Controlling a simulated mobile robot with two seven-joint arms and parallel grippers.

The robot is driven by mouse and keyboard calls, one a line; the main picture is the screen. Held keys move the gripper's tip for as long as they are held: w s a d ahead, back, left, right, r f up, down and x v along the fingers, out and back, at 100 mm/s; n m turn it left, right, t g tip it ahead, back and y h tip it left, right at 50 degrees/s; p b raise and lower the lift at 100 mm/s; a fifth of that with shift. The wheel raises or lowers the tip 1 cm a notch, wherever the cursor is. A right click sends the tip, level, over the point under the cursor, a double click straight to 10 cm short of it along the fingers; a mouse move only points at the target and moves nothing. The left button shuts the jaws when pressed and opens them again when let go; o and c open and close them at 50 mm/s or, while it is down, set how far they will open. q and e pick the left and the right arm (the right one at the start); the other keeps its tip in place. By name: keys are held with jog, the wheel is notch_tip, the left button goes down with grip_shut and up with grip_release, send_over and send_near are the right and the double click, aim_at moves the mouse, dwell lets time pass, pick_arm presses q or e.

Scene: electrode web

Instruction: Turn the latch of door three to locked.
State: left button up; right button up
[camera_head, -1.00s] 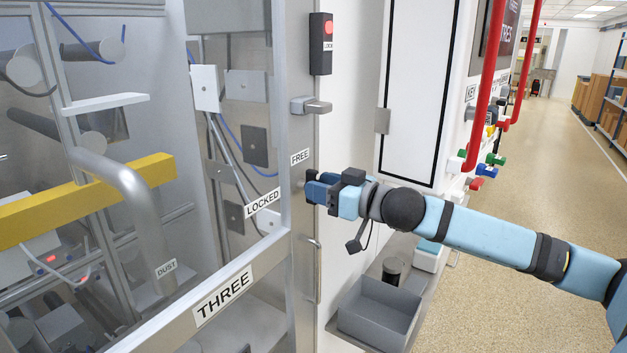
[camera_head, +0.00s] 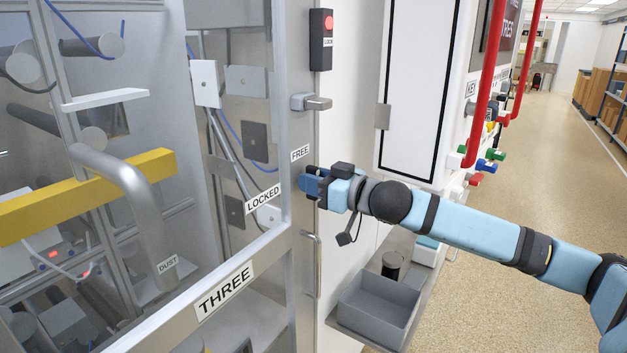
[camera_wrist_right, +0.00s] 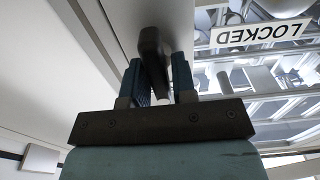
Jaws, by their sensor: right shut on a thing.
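Door three (camera_head: 225,289) is a metal-framed glazed door, shown shut, with a THREE label on its crossbar. Its frame carries a FREE label (camera_head: 300,153) above and a LOCKED label (camera_head: 263,197) below left. My right gripper (camera_head: 308,183) is at the door's edge post between these labels. In the right wrist view the dark latch handle (camera_wrist_right: 152,50) sits between the two fingers of my right gripper (camera_wrist_right: 157,82), which is shut on it. The LOCKED label (camera_wrist_right: 262,34) shows upside down to the right there. In the head view the gripper hides the latch. My left gripper is out of view.
A lever handle (camera_head: 311,102) and a black box with a red light (camera_head: 321,40) are above the gripper. A vertical pull handle (camera_head: 317,265) is below it. A grey bin (camera_head: 375,312) is at lower right. The aisle floor (camera_head: 520,180) is clear.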

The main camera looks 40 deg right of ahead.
jog(key=shift+n, duration=0.3)
jog(key=n+p, duration=0.1)
jog(key=n, duration=0.1)
jog(key=shift+a+r+n+p, duration=0.1)
jog(key=shift+r+n+p, duration=0.05)
jog(key=shift+n+p, duration=0.25)
jog(key=n+p, duration=0.2)
jog(key=n, duration=0.3)
jog(key=shift+s+a+n, duration=0.1)
jog(key=shift+a+n, duration=0.05)
jog(key=shift+n, duration=0.15)
jog(key=n, duration=0.1)
jog(key=n+p, duration=0.1)
jog(key=n, duration=0.2)
jog(key=shift+f, duration=0.25)
jog(key=shift+a+f+n+p, duration=0.15)
jog(key=shift+n+p, duration=0.25)
jog(key=shift+n, duration=0.85)
jog(key=shift+d+f+n+p, duration=0.1)
jog(key=shift+n+p, duration=0.25)
jog(key=shift+n, duration=0.9)
jog(key=o, duration=0.7)
jog(key=shift+o, duration=0.2)
